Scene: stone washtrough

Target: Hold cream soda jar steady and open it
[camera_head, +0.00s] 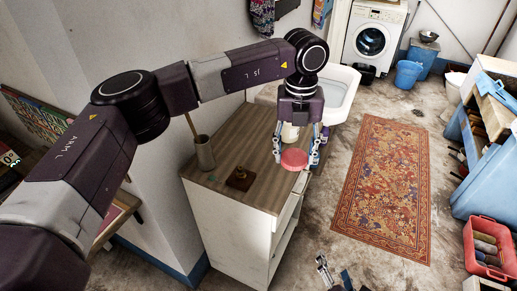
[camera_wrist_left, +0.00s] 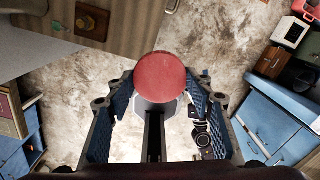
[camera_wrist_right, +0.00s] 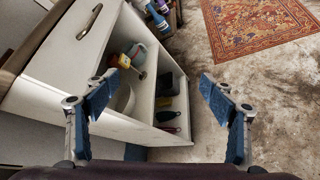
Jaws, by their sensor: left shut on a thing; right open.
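A jar with a round pinkish-red lid (camera_head: 294,159) is held in the air at the right edge of the wood-topped cabinet. My left gripper (camera_head: 297,152) is shut on this jar from above and behind, with a finger on each side. In the left wrist view the red lid (camera_wrist_left: 162,78) faces the camera between the fingers, and a pale faceted body shows just below it. The lid is on the jar; most of the body is hidden. My right gripper (camera_wrist_right: 158,90) is open and empty, low in front of the cabinet; its fingers show at the bottom of the head view (camera_head: 335,276).
The wood-topped cabinet (camera_head: 225,163) carries a utensil holder (camera_head: 205,153) and a small brown wooden piece (camera_head: 240,178). Its open shelves (camera_wrist_right: 165,95) hold several items. A patterned rug (camera_head: 385,180) lies on open floor to the right. A red crate (camera_head: 484,236) stands at far right.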

